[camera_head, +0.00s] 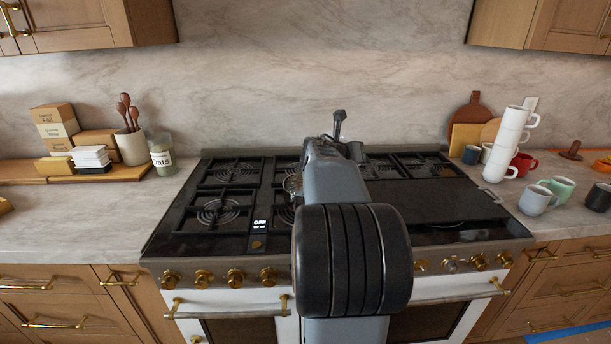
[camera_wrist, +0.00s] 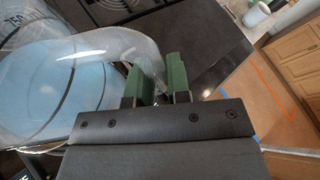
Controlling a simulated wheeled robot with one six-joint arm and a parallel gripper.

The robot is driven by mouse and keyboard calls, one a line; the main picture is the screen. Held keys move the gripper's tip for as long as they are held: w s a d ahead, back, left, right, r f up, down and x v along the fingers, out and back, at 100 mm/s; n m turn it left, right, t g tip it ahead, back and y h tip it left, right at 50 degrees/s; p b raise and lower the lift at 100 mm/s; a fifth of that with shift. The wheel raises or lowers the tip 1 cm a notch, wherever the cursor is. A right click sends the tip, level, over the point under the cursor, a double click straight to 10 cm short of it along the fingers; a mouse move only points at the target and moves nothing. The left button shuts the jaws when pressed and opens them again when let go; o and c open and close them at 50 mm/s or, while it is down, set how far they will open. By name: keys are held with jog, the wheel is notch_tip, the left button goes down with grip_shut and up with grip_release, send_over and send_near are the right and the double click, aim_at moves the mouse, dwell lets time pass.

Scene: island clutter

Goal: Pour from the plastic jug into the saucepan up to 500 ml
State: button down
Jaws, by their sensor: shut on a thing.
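The clear plastic jug (camera_wrist: 112,42) fills the left of the wrist view, with pale blue liquid (camera_wrist: 35,85) inside and dark curved marks on it. A number that looks like 750 shows at its upper left. My gripper (camera_wrist: 156,80) has green fingers closed on the jug's clear handle. In the head view my arm hides the gripper and most of what lies behind it. No saucepan shows clearly.
The black stove (camera_head: 215,212) has several burners and a flat griddle (camera_head: 430,200) at right. Stacked white cups (camera_head: 508,145) and several mugs (camera_head: 537,200) stand on the right counter. Boxes (camera_head: 54,125), a spoon crock (camera_head: 132,147) and an oats jar (camera_head: 162,157) stand at left.

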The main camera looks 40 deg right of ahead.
jog(key=shift+r+p, duration=0.35)
jog(key=shift+r+n+g+p, duration=0.35)
jog(key=shift+n+p, duration=0.25)
jog(key=shift+p, duration=0.3)
jog(key=shift+r+p, duration=0.15)
jog(key=shift+p, duration=0.15)
jog(key=shift+w+r+h, duration=0.1)
jog(key=shift+h, duration=0.2)
jog(key=shift+w+r+n+g+p, duration=0.1)
jog(key=shift+r+n+g+p, duration=0.15)
jog(key=shift+n+p, duration=0.45)
jog(key=shift+w+a+r+p, duration=0.1)
jog(key=shift+p, duration=0.55)
jog(key=shift+w+r+n+g+h+p, duration=0.15)
jog(key=shift+n+g+h+p, duration=0.15)
jog(key=shift+p, duration=0.2)
jog(key=shift+w, duration=0.1)
